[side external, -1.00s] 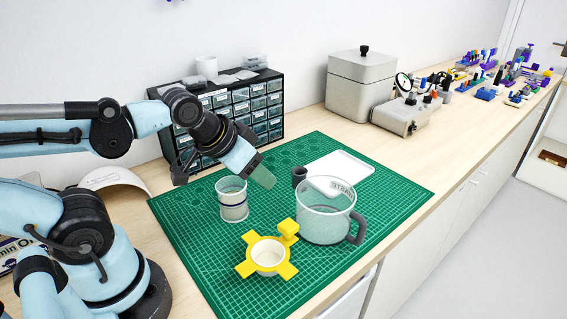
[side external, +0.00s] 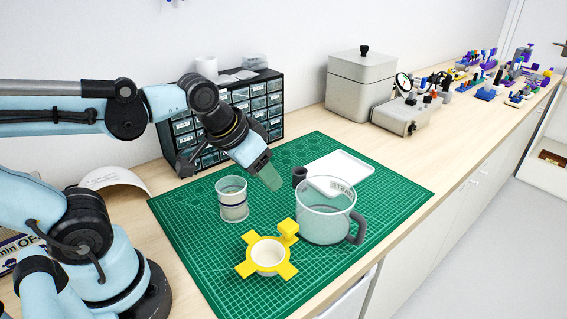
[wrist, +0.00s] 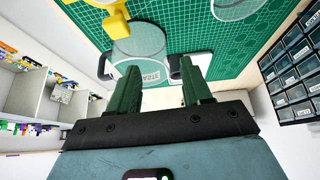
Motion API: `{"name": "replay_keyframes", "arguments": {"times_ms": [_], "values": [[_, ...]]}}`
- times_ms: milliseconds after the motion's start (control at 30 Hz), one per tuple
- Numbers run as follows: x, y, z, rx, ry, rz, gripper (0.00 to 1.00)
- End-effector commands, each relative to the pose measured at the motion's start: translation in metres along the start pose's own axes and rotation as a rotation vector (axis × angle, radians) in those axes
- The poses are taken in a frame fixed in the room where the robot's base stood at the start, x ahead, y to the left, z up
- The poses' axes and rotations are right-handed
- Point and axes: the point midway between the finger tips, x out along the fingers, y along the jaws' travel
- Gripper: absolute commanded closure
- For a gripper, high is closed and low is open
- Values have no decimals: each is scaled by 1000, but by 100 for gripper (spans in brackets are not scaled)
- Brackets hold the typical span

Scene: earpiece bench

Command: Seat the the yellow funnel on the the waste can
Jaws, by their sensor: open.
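The yellow funnel (side external: 249,268) sits on the green mat near its front edge, with a pale round opening and flat arms sticking out. The waste can (side external: 322,228) is a clear, wide container with a grey handle and a label at its rim, standing upright to the right of the funnel and apart from it. My gripper (side external: 270,181) is open and empty above the mat, behind and left of the can. In the wrist view, my gripper (wrist: 158,72) has both green fingers apart, with the can (wrist: 140,42) beyond them and part of the funnel (wrist: 112,20) at the top edge.
A small dark cup (side external: 299,175) and a white tray (side external: 350,165) lie behind. A drawer cabinet (side external: 240,98) stands at the back. The mat (side external: 400,190) is clear at right.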

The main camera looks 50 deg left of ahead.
Motion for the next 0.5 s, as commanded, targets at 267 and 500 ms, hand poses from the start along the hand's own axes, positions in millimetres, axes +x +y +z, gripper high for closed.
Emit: {"name": "replay_keyframes", "arguments": {"times_ms": [267, 500], "values": [[-6, 40, -17, -30, -322, 1, 51], [-8, 59, -21, -43, -483, -33, 51]]}}
